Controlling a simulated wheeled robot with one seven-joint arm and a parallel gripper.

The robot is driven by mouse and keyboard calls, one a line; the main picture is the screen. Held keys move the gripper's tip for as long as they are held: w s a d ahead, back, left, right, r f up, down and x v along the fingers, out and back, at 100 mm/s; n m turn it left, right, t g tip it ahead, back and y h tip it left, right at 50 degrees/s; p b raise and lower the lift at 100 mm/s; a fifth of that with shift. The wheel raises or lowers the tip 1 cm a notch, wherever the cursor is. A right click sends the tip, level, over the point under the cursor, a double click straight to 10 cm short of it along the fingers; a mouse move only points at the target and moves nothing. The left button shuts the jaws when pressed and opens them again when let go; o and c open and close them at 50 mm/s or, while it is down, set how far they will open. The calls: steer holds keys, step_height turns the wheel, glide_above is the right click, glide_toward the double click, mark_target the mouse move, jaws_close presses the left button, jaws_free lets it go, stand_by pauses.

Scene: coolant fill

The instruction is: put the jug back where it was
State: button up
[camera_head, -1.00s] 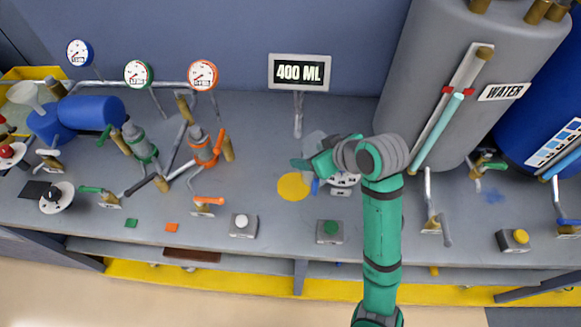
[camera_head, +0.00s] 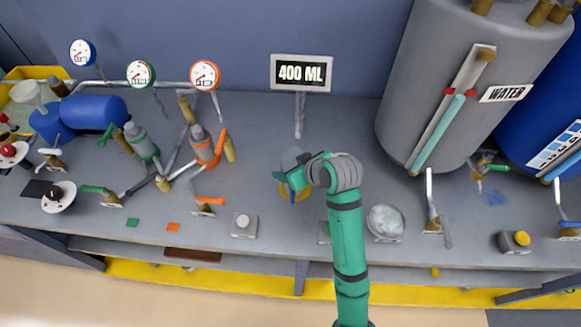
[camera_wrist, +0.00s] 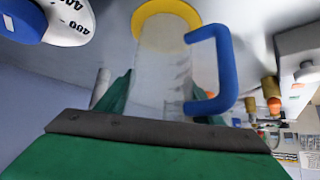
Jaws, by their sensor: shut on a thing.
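The clear jug (camera_wrist: 160,65) with a blue handle (camera_wrist: 222,70) is between the green fingers of my gripper (camera_head: 291,178). My gripper is shut on it. In the head view the jug (camera_head: 292,158) shows only as a pale shape behind my gripper. The yellow round spot (camera_head: 284,195) on the bench is partly covered by my gripper and the jug. In the wrist view the yellow spot (camera_wrist: 148,14) curves around the jug's far end. I cannot tell whether the jug touches the bench.
A round pale pan (camera_head: 386,221) stands to the right of my arm. A white-button box (camera_head: 243,225) is to the left. The display (camera_head: 301,73) reads 400 ML. The grey water tank (camera_head: 440,70) stands at the right. Orange and green valves (camera_head: 205,147) stand at the left.

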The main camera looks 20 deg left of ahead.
steer(key=o, duration=1.5)
steer(key=shift+c, duration=0.2)
steer(key=v, duration=1.2)
steer(key=shift+w, duration=0.1)
